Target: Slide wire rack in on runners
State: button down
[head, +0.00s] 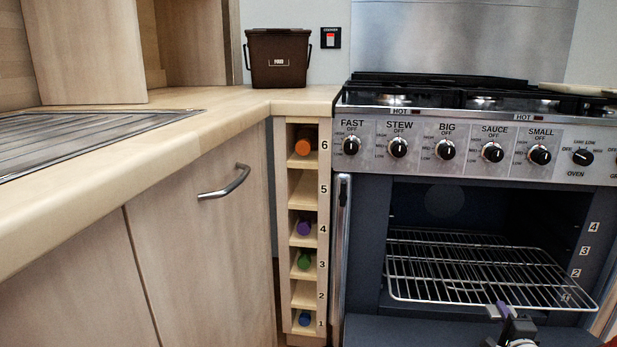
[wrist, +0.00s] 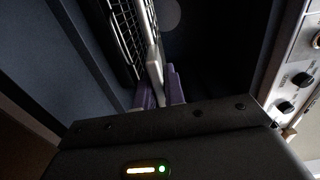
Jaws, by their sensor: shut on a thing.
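The wire rack (head: 480,268) is a silver grid lying roughly flat inside the dark oven cavity (head: 440,205), with its front rail near the opening. My gripper (head: 503,310) is at the front rail, right of its middle, with purple fingers shut on it. In the wrist view the rack (wrist: 124,28) shows at the upper left, and a pale bar runs down to my purple fingers (wrist: 160,92). Shelf numbers 1 to 4 (head: 584,251) mark the oven's right side. The rack's right edge is near the lower numbers. I cannot tell whether its sides rest on runners.
The open oven door (head: 440,332) lies low in front of the cavity. Control knobs (head: 446,149) line the panel above. A bottle rack (head: 303,240) and cupboard door handle (head: 224,182) are to the left. A brown food bin (head: 278,62) stands on the worktop.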

jog(key=shift+p+v, duration=1.35)
jog(key=shift+v, duration=6.35)
jog(key=shift+s+a+r, duration=0.1)
jog(key=shift+s+a, duration=0.1)
jog(key=shift+s, duration=0.35)
jog(key=shift+w+a, duration=0.1)
